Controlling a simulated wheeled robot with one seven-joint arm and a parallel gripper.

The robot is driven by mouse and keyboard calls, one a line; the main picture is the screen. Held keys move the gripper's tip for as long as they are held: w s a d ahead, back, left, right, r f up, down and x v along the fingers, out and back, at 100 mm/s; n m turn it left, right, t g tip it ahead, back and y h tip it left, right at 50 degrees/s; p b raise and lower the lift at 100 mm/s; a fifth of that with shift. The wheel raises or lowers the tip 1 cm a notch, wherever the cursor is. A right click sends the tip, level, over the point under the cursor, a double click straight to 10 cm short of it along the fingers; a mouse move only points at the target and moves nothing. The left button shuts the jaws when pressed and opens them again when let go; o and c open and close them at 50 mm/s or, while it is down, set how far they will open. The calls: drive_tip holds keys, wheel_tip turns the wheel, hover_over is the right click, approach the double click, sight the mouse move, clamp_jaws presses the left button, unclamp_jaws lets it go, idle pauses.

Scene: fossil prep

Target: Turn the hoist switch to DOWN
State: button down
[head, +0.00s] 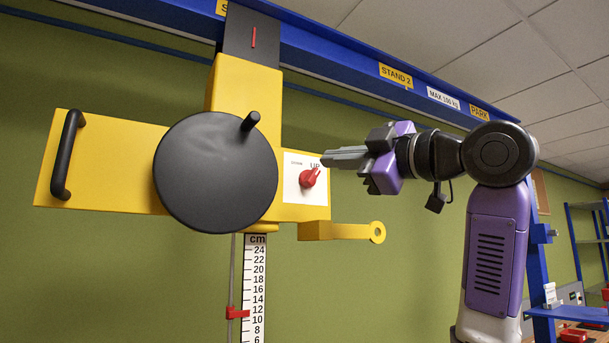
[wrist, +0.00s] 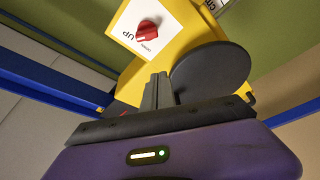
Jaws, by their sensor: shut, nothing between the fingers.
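The hoist switch is a red knob (head: 309,178) on a white plate (head: 291,190) on the right side of the yellow hoist body. The plate bears an UP mark above the knob and a smaller dark mark to its upper left. In the head view the knob's tip leans up and right, near UP. The knob (wrist: 147,30) and plate also show in the wrist view, beyond the fingertips. My gripper (head: 326,158) is shut and empty, its fingers pointing left at the plate's upper right edge. In the wrist view the gripper (wrist: 158,78) appears apart from the knob.
A black handwheel (head: 215,172) with a crank peg stands left of the switch. A yellow arm with an eye (head: 377,232) juts out below. The blue overhead beam (head: 350,65) carries STAND 2 and PARK labels. A centimetre scale (head: 256,290) with a red pointer (head: 237,313) hangs below.

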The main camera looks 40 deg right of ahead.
sight(310, 177)
drive_tip(key=w+p, duration=0.1)
drive_tip(key=w, duration=0.2)
drive_tip(key=w+d+p, duration=0.1)
drive_tip(key=w+p, duration=0.1)
drive_tip(key=w, duration=0.1)
drive_tip(key=w+d+p, duration=0.1)
drive_tip(key=w+p, duration=0.1)
drive_tip(key=w, duration=0.1)
drive_tip(key=shift+w+d+r, duration=0.1)
drive_tip(key=shift+w+r, duration=0.05)
drive_tip(key=shift+r, duration=0.15)
drive_tip(key=shift+d+f+p, duration=0.35)
drive_tip(key=shift+d+f, duration=0.1)
drive_tip(key=shift+f, duration=0.1)
